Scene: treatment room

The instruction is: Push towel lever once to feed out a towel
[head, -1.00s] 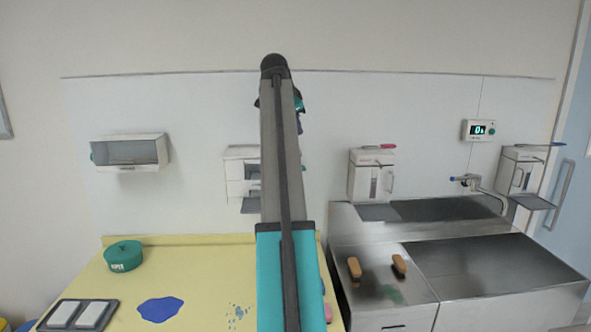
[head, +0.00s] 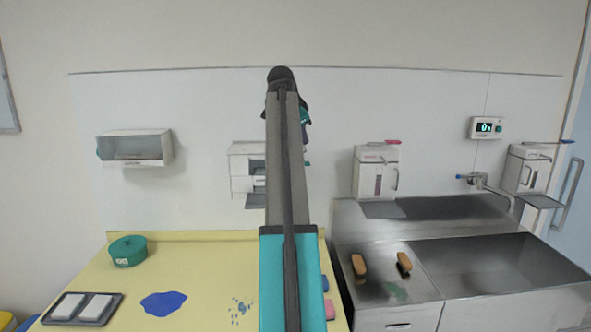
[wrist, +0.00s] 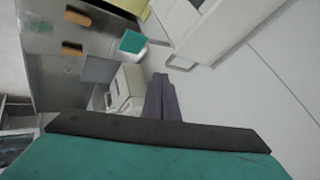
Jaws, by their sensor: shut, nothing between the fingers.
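The white towel dispenser (head: 245,170) is on the wall behind my arm, which hides its right part. A small teal piece shows at its right side. In the wrist view a white housing (wrist: 205,25) with a looped bar is at the top, and a teal paddle (wrist: 132,42), which looks like the lever, sticks out beside it. My gripper (wrist: 162,78) is shut and empty, its dark purple fingers pointing up in the picture, below the paddle and apart from it. In the head view my gripper (head: 305,125) is mostly hidden behind my arm.
A yellow counter (head: 210,260) holds a green round tin (head: 127,251) and a tray (head: 112,316). A steel sink (head: 490,265) is at the right, with two brushes (head: 404,262) on its ledge. White lever dispensers (head: 377,172) hang above it. A wall box (head: 135,148) is at the left.

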